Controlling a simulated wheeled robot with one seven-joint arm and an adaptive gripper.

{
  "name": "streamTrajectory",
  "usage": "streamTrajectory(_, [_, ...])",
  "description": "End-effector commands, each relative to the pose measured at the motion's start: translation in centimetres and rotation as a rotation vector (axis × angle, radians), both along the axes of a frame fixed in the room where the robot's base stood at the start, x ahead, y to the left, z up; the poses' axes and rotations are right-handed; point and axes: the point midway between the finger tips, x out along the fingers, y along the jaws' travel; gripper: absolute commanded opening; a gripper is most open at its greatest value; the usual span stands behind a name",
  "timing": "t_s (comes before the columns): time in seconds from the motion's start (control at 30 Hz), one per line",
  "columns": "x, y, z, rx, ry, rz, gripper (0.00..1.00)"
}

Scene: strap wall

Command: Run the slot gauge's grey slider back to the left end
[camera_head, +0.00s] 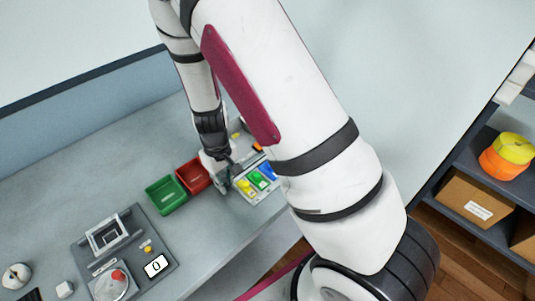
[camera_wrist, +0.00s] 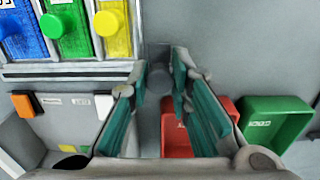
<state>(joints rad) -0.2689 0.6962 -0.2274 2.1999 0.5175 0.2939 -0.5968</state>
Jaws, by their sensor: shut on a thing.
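My gripper (camera_wrist: 160,72) shows in the wrist view with its teal-padded fingers closed around a small grey piece (camera_wrist: 159,77), which looks like the grey slider's knob. The piece lies just right of the yellow block on a panel (camera_wrist: 70,70) with blue, green and yellow blocks. In the head view my gripper (camera_head: 229,166) is at the left edge of that panel, and the fingers and slider are too small to tell apart.
A red bin (camera_head: 193,175) and a green bin (camera_head: 166,194) stand close to my gripper on the grey bench. Shelves with boxes (camera_head: 473,198) are at the right.

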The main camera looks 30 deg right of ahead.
Motion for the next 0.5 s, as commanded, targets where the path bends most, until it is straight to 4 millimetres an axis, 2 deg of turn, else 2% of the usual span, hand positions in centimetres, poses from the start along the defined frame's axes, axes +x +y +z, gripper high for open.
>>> streamTrajectory(0.03, [-0.06, 0.37, 0.0, 0.005, 0.002, 0.005, 0.24])
streamTrajectory(0.1, [-0.07, 0.35, 0.0, 0.005, 0.002, 0.005, 0.34])
streamTrajectory(0.37, [-0.05, 0.19, 0.03, 0.003, 0.002, 0.003, 0.34])
streamTrajectory(0.5, [-0.12, 0.14, 0.83, 0.002, -0.001, 0.003, 0.34])
